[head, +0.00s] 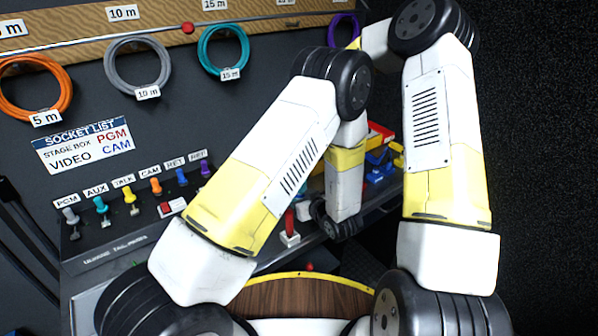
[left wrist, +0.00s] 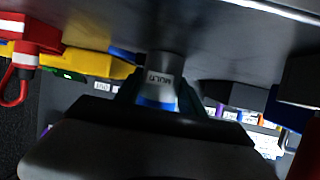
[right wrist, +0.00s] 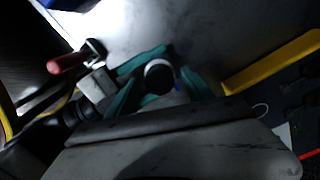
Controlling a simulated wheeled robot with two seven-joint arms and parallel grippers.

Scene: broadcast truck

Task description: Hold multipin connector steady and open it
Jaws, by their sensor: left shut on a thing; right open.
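The multipin connector (left wrist: 158,85) shows in the left wrist view as a grey cylinder marked MULTI with a blue band. My left gripper (left wrist: 158,98) is shut on it, with a teal finger on each side. In the right wrist view, a round dark end with a pale rim (right wrist: 158,78), probably the connector's, shows between the teal fingers of my right gripper (right wrist: 165,82). The right gripper is open; I cannot tell if it touches this part. In the head view my left wrist hangs above the bench, and the connector and right gripper are hidden behind my arms.
A red-handled part (right wrist: 68,62) lies close left of the right gripper. Red and yellow connectors (left wrist: 30,35) sit left in the left wrist view. A socket panel with coloured plugs (head: 130,198) and hanging cable coils (head: 137,68) are at the left.

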